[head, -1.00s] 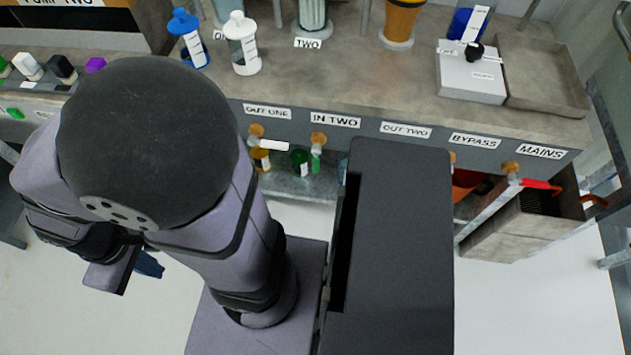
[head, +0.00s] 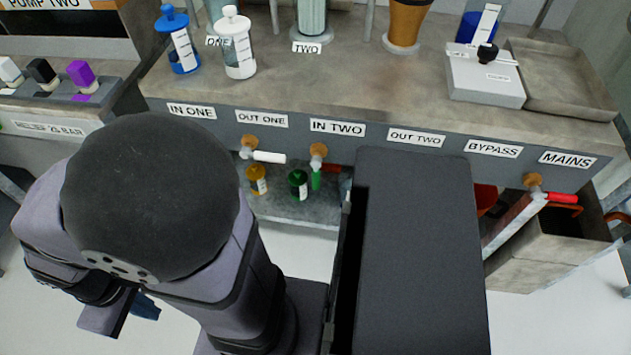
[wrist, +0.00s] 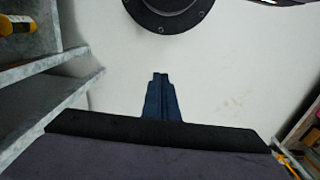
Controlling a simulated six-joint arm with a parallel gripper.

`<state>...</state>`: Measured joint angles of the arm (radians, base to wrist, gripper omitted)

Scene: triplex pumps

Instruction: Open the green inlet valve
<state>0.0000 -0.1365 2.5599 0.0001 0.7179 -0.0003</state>
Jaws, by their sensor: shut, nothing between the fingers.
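The valve under the IN TWO label (head: 338,128) has a green handle (head: 316,179) that hangs straight down from its brass-coloured fitting (head: 318,151) in the head view. My gripper (head: 147,308) shows as a small blue tip low at the left, well away from the valve and below bench height. In the wrist view its blue fingers (wrist: 160,95) are shut and empty over the pale floor. No valve handle shows in the wrist view. My arm's large dark joint hides the area under the IN ONE label (head: 191,111).
A white handle (head: 268,157) sticks out sideways under OUT ONE, and a red handle (head: 562,197) under MAINS. A shelf (head: 280,207) below holds a yellow bottle (head: 256,180) and a green bottle (head: 298,184). My dark column blocks the view under OUT TWO.

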